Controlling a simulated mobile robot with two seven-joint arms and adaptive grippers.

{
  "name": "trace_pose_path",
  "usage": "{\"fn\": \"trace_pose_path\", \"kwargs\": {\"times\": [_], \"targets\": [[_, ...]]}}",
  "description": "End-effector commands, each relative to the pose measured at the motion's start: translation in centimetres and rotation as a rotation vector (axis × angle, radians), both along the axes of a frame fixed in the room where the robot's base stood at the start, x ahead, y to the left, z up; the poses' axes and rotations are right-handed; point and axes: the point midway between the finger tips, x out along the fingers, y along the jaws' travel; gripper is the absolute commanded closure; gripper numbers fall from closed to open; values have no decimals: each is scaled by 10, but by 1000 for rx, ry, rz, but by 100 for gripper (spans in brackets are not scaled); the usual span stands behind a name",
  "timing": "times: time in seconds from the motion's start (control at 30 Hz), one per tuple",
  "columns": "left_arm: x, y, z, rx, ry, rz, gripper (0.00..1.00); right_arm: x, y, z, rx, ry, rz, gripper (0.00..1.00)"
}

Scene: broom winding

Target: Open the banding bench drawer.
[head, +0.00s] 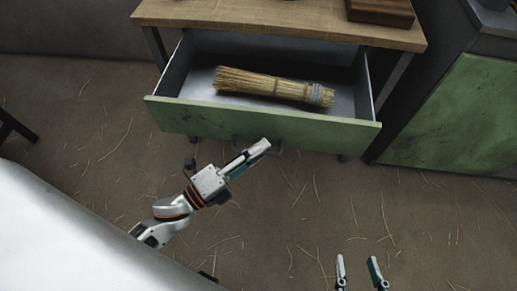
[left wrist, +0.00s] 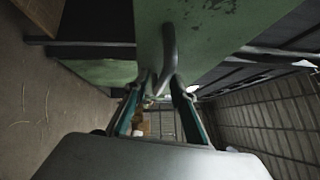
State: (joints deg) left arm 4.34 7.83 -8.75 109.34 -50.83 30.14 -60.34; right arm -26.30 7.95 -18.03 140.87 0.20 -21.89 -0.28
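The banding bench drawer (head: 262,128) has a green front and stands pulled well out from under the wooden bench top (head: 270,22). A bundle of straw bound with grey cord (head: 275,87) lies inside it. My left gripper (head: 264,146) is at the drawer's dark handle (head: 279,152), below the front. In the left wrist view, the handle (left wrist: 169,48) runs down between the fingertips (left wrist: 159,82), which are closed in on it. My right gripper (head: 358,262) shows only its two fingers at the bottom edge, spread apart, with nothing between them.
A dark wooden block (head: 380,10) sits on the bench top. A green-fronted cabinet (head: 460,115) stands at the right. A pale smooth surface (head: 60,235) fills the lower left. The brown floor (head: 330,205), strewn with straw, is otherwise open before the drawer.

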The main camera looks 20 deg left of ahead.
Motion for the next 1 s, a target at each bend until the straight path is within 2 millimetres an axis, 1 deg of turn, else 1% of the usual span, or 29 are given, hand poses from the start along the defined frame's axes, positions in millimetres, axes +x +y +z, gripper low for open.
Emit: {"fn": "trace_pose_path", "kwargs": {"times": [0.17,0.27,0.6,0.7,0.83,1.0], "targets": [[0,0,0,0,0,0,75,0,1,1,2,-2,2,60],[-6,3,-2,0,2,0,75,0,1,1,2,-2,2,60],[-50,28,-9,1,3,0,75,0,0,0,0,1,1,60],[-59,33,-10,0,2,0,75,0,0,0,0,1,1,60],[-64,36,-11,1,0,0,75,0,0,-1,0,1,0,60],[-65,37,-10,0,0,0,75,0,0,-1,0,1,0,60]]}}
